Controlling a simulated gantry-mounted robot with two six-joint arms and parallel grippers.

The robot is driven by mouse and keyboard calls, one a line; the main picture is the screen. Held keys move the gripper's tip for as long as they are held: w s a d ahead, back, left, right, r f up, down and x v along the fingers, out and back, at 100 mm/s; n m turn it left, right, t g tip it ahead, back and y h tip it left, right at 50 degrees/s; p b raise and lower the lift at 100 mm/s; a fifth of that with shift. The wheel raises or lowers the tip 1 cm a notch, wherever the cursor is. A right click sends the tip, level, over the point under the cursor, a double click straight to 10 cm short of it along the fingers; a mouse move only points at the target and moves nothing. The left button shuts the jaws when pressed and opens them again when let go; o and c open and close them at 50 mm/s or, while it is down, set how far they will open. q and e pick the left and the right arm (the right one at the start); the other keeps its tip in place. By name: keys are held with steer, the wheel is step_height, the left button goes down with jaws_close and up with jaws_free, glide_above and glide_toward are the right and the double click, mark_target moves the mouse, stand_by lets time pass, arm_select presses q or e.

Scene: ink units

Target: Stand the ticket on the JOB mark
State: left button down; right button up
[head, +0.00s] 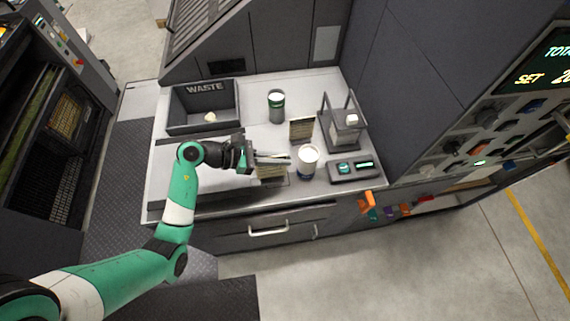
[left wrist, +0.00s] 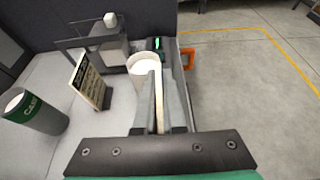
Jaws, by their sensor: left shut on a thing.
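My left gripper (head: 284,158) is shut on the ticket (head: 270,173), a cream card with dark lines. It holds the card upright above the front part of the worktop, left of a white cup. In the left wrist view the ticket (left wrist: 158,105) shows as a thin tan edge between the fingers. I cannot tell whether its lower edge touches the worktop. No JOB mark can be made out; the arm and ticket cover part of the worktop. My right gripper is not in view.
A printed card (head: 301,130) stands behind the ticket. The white cup (head: 307,161) is close to the fingertips. A green-banded can (head: 276,107), a wire-framed stand (head: 343,131), a small dark device (head: 353,170) and a WASTE tray (head: 203,128) stand around. The worktop's left front is clear.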

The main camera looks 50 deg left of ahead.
arm_select(q)
steer(key=w+f, duration=0.2)
steer(key=f, duration=0.1)
steer(key=shift+w+a+b, duration=0.1)
steer(key=shift+a+b, duration=0.25)
steer(key=shift+a, duration=0.05)
steer(key=shift+w+f+b, duration=0.2)
steer(key=shift+f+b, duration=0.3)
steer(key=shift+f, duration=1.25)
steer(key=shift+f, duration=0.15)
steer(key=c, duration=1)
jaws_free()
